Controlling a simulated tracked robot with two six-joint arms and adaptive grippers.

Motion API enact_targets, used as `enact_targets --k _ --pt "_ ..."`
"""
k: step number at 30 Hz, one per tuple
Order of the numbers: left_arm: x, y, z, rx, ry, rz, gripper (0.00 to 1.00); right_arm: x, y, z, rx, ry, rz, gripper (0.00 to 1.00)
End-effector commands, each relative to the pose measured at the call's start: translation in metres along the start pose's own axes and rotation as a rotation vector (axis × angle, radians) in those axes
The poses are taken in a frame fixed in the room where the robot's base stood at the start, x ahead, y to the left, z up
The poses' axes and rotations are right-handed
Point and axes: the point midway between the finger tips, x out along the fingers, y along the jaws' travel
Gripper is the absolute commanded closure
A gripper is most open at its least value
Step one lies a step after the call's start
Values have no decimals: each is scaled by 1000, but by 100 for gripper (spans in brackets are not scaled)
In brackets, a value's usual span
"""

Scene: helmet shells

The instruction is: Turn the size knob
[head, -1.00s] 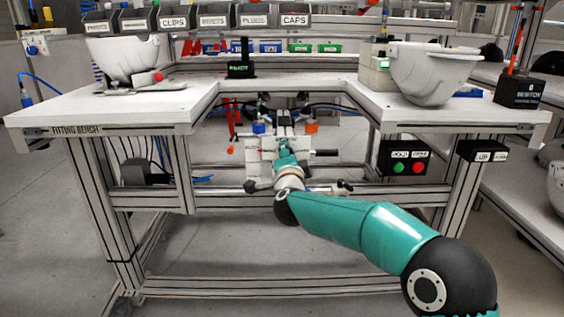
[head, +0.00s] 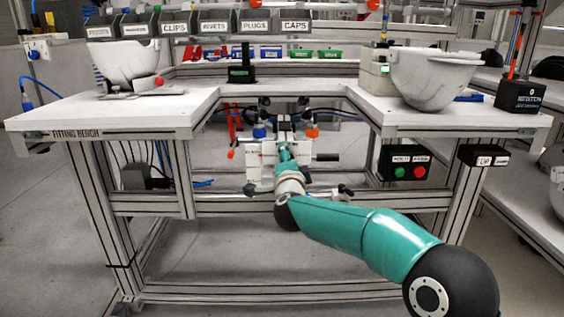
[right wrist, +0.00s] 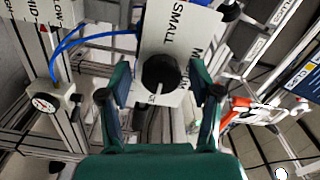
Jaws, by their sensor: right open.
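The size knob (right wrist: 161,74) is round and black, on a white plate (right wrist: 178,35) in the right wrist view. The plate reads "SMALL" at the top and a word starting with "M" at the right; lower lettering is partly hidden. A pale pointer mark shows at the knob's lower edge. My right gripper (right wrist: 160,92) is open, one finger either side of the knob with gaps between. In the head view my right gripper (head: 285,152) is at the white fixture (head: 255,165) under the bench; the knob cannot be made out there. My left gripper is out of view.
The fitting bench (head: 110,112) spans the view, with helmet shells (head: 430,80) on both sides. A two-button box (head: 405,165) hangs right of the fixture. In the wrist view a gauge (right wrist: 47,103) and blue hose (right wrist: 90,38) lie left of the plate.

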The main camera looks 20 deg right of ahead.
Motion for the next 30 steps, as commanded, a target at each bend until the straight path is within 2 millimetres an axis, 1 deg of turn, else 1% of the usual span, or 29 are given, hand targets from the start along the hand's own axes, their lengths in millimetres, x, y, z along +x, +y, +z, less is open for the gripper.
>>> enact_targets --k 5,10,14,21,24,27,30 --pt "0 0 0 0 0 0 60 -2 0 0 0 1 0 36" --pt "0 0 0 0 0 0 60 -15 -1 0 -1 0 0 36" --pt "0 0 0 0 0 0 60 -35 -1 0 -1 -1 -1 36" --pt "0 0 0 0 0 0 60 -80 -1 1 0 -2 -1 36" --pt "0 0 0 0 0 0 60 -96 0 1 0 -2 0 36" --pt "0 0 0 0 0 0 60 -108 0 2 1 -2 0 36" --pt "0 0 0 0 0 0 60 -114 1 1 0 0 0 36"
